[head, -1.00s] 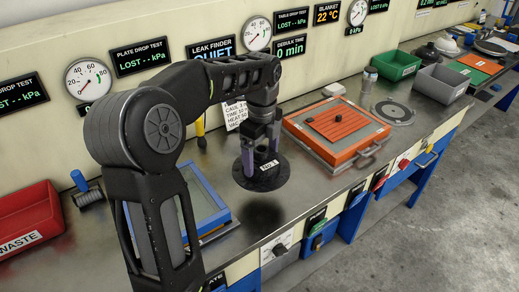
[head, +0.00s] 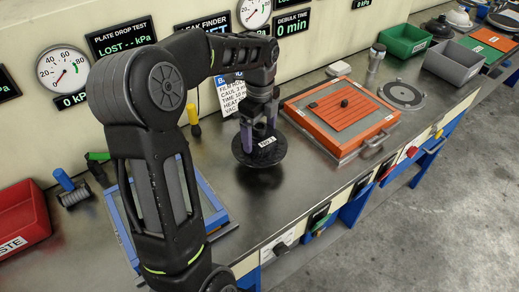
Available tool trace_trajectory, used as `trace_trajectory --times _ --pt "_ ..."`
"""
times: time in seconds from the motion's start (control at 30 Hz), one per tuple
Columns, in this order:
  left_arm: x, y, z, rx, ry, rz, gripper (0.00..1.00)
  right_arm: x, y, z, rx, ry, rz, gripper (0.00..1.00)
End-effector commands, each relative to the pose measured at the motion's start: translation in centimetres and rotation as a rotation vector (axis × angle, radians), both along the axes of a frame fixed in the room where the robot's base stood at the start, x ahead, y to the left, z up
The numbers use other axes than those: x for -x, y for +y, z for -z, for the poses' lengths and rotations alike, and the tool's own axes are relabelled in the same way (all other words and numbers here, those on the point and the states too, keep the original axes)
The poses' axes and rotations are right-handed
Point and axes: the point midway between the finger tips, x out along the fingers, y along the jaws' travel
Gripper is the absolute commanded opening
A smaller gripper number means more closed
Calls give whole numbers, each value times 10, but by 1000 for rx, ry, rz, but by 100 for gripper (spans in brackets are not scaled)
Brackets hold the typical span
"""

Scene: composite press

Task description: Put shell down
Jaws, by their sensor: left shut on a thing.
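The shell (head: 247,157) is a round black disc with a small white label, in the middle of the head view. My left gripper (head: 258,137) is shut on it from above, at its raised middle. The shell is roughly level, over bare bench between the blue-framed panel and the orange-topped plate. A dark shadow or reflection lies just under it; I cannot tell whether it touches the bench. My right gripper is not in view.
The metal bench (head: 300,190) is bare around the shell. The orange-topped plate (head: 352,110) is to its right, the blue-framed panel (head: 215,212) to its left, partly behind my arm. A red bin (head: 22,212) stands at far left. Grey (head: 452,63) and green (head: 405,40) bins stand far right.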

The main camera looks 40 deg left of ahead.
Motion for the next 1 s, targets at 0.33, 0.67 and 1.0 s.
trace_trajectory --times 0.33,0.67,1.0 --pt "0 1 25 -1 -2 -1 26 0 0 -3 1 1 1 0" --pt "1 0 46 1 3 -1 26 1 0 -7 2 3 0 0" --pt "0 0 62 0 -2 -1 26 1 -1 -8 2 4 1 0"
